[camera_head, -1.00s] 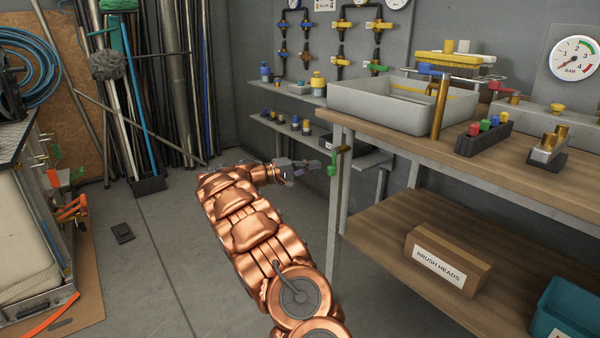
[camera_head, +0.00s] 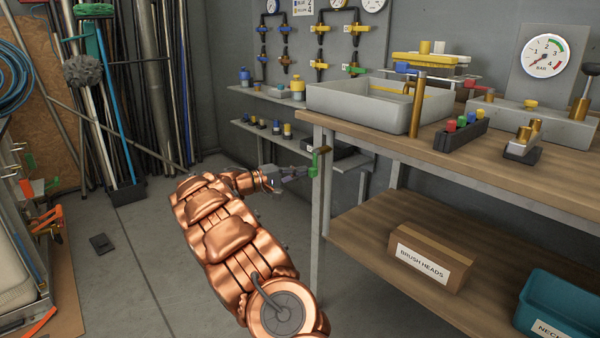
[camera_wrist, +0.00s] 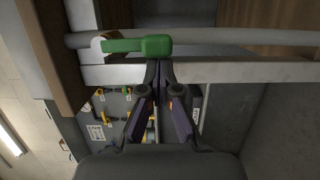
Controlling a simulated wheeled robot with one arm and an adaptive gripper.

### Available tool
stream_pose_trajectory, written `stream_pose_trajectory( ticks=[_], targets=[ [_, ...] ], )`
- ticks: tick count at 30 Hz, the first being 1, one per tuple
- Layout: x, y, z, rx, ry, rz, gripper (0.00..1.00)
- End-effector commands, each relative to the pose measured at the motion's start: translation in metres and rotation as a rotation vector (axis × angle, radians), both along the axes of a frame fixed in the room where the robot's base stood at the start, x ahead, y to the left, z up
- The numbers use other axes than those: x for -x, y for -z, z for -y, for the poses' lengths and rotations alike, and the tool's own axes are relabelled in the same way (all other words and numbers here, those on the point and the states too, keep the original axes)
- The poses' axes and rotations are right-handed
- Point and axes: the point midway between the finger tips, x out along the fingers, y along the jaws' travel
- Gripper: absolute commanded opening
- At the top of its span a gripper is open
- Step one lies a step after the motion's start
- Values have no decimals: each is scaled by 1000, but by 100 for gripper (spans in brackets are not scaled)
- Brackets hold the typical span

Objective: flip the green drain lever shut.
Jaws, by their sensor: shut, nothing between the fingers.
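In the wrist view the green lever (camera_wrist: 138,45) lies across the picture, on a grey pipe (camera_wrist: 215,38). My gripper (camera_head: 300,172) is shut and empty, just left of the lever in the head view. In the wrist view my fingertips (camera_wrist: 160,68) meet right below the lever's free end. I cannot tell whether they touch it.
The workbench (camera_head: 455,155) carries a grey basin (camera_head: 360,105) and valve parts. Its grey leg (camera_head: 318,220) stands close to my gripper. A cardboard box (camera_head: 430,258) and a teal bin (camera_head: 560,305) sit on the lower shelf.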

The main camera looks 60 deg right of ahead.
Motion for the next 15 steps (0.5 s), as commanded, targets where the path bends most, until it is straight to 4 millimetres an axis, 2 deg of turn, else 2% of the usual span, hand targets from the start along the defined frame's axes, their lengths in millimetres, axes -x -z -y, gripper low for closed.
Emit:
stream_pose_trajectory(
  ticks=[15],
  targets=[
    [7,0,-2,-28,1,-102,0]
  ],
)
